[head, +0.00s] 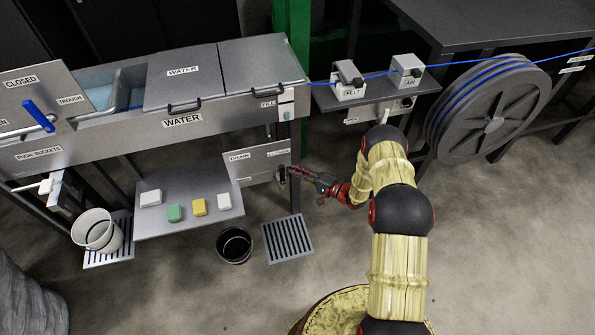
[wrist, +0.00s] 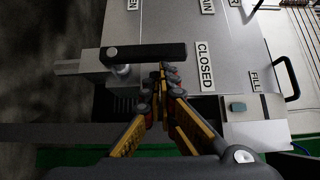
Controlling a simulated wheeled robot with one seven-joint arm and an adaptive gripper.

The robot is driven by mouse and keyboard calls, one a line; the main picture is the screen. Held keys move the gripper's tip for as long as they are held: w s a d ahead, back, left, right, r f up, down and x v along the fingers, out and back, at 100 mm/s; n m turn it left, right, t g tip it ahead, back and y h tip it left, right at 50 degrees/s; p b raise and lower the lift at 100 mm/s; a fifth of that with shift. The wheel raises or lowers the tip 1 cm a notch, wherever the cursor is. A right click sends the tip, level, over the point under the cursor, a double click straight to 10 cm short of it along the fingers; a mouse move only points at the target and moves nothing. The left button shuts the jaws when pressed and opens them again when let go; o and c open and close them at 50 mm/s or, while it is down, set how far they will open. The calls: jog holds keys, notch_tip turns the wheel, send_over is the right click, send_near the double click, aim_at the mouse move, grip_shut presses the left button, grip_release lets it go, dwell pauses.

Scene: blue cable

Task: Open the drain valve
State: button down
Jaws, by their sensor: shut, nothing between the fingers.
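The drain valve has a black lever handle (wrist: 150,52) on a silver pivot and pipe (wrist: 80,67) in the wrist view. The lever's free end points toward the CLOSED label (wrist: 205,66). In the head view the valve (head: 281,175) is a small dark shape on the grey drain panel (head: 258,165), under the DRAIN and CLOSED labels. My gripper (head: 294,172) reaches it from the right. In the wrist view my gripper (wrist: 166,72) is shut and empty, its fingertips close beside the lever near its free end. Whether they touch it I cannot tell.
Above the panel is the grey water trough (head: 100,135) with a blue lever (head: 38,116) at left. A black bucket (head: 235,245) and a floor grate (head: 288,238) stand below. A cable reel (head: 480,125) is at right. The floor in front is clear.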

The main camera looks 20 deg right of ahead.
aim_at(284, 170)
dwell(0.3)
jog(key=shift+a+r+n, duration=0.15)
jog(key=shift+a+n, duration=0.05)
jog(key=shift+n, duration=0.1)
jog(key=shift+a+r+g+h+p, duration=0.15)
jog(key=shift+a+g+h+p, duration=0.05)
jog(key=shift+g+h+p, duration=0.2)
jog(key=a+n+h, duration=0.1)
jog(key=a+r+n+g+h, duration=0.1)
jog(key=a+n+h, duration=0.1)
jog(key=shift+a+r+g+p, duration=0.15)
jog(key=shift+a+g+p, duration=0.05)
jog(key=shift+g+p, duration=0.15)
jog(key=a+f+n+h+b, duration=0.1)
jog(key=a+b, duration=0.5)
jog(key=b, duration=0.8)
notch_tip(284, 170, down, 2)
jog(key=shift+a+n+g+h+b, duration=0.3)
jog(key=shift+a+n+g+h, duration=0.1)
jog(key=shift+h, duration=0.4)
